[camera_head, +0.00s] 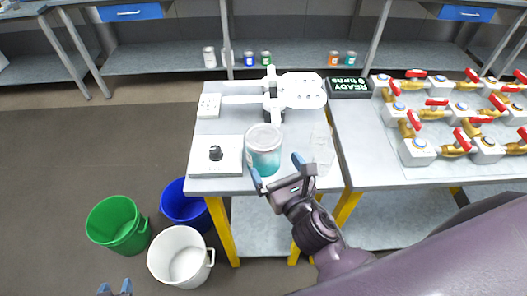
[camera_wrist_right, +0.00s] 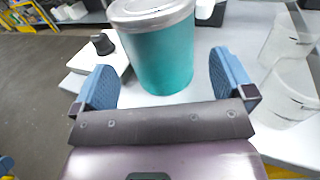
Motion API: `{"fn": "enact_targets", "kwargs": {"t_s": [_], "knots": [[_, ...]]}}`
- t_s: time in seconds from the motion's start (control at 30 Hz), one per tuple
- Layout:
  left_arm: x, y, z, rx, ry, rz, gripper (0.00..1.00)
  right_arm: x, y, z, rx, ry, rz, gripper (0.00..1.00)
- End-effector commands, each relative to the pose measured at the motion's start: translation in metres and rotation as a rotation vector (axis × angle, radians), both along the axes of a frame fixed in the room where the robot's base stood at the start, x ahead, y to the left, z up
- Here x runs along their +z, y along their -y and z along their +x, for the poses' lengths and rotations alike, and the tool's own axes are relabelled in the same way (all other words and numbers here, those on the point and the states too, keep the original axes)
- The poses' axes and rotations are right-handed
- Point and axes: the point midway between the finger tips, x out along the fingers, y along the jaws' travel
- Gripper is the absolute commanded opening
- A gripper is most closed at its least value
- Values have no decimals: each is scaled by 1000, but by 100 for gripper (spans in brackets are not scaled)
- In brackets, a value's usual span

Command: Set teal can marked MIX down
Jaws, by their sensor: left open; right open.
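The teal can (camera_head: 264,152), with a grey lid, stands upright on the grey table (camera_head: 215,184) near its front edge; no MIX marking is readable. In the right wrist view the can (camera_wrist_right: 162,58) is just beyond and between my open blue fingertips, and neither finger visibly touches it. My right gripper (camera_head: 277,171) is open and empty at the front of the can. My left gripper (camera_head: 115,288) is open at the bottom left edge, low and away from the table; only its fingertips show.
A white box with a black knob (camera_head: 216,153) is left of the can. A clear container (camera_head: 323,150) is right of it. A white agitator (camera_head: 272,95) stands behind. A lit sign (camera_head: 349,86) and red-handled valves (camera_head: 440,125) are at right. Green (camera_head: 118,225), blue and white buckets stand on the floor.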

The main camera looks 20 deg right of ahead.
Motion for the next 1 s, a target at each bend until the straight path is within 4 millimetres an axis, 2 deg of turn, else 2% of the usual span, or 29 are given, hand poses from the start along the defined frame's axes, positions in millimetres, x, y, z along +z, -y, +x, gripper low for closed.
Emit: {"fn": "enact_targets", "kwargs": {"t_s": [0.27,0.53,0.87,0.9,1.0], "knots": [[5,0,4,-2,8,0,43,1,-3,17,0,0,2,100],[12,1,8,-3,17,1,43,3,-9,52,0,0,2,100],[13,1,9,-5,21,1,43,2,-10,59,-1,-2,3,100],[13,1,9,-5,21,1,43,2,-10,59,-1,-2,3,98],[13,1,9,-5,20,1,43,2,-10,59,-1,-2,3,83]]}}
